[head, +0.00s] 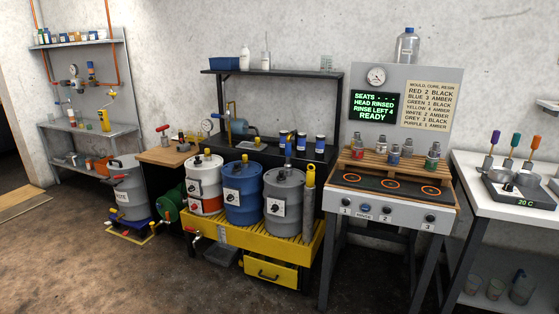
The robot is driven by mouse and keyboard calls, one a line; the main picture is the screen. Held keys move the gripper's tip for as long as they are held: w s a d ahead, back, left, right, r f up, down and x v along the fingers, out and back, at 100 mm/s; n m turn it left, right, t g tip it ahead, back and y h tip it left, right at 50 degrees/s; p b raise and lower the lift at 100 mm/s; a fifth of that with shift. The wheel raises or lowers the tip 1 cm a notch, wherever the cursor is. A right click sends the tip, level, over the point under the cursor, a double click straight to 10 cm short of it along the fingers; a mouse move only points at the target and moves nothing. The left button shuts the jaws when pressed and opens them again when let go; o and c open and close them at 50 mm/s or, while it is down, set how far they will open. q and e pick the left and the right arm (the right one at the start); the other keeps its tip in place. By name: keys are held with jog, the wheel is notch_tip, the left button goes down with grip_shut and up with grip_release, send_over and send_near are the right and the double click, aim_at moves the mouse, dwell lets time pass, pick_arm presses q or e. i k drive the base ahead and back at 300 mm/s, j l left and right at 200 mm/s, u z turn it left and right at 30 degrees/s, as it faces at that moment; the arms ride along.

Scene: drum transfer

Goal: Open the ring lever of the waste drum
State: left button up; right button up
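A grey drum (130,182) with a white label (122,198) stands upright at the left; it appears to be the waste drum, though the label is too small to read surely. Neither of my grippers is in view.
A yellow pallet (240,238) holds three drums. Shelving (85,130) stands behind. The floor in front is clear.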

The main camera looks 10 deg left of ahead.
aim_at(121, 176)
jog(key=i+j+u, duration=0.25)
jog(key=i+u, duration=0.25)
jog(key=i+j+u, duration=0.1)
jog(key=i+u, duration=0.4)
jog(key=i+l+u, duration=0.1)
jog(key=i+u, duration=0.4)
jog(key=i+l+u, duration=0.3)
jog(key=u, duration=0.2)
jog(key=i+j, duration=0.15)
jog(key=i, duration=0.55)
jog(key=i+j+u, duration=0.1)
jog(key=i, duration=0.6)
jog(key=i+j, duration=0.15)
jog(key=i, duration=0.6)
jog(key=i+z, duration=0.25)
jog(key=i, duration=0.2)
jog(key=i+j+z, duration=0.1)
jog(key=i+z, duration=0.15)
jog(key=i, duration=0.25)
jog(key=i+j+z, duration=0.25)
jog(key=i, duration=0.2)
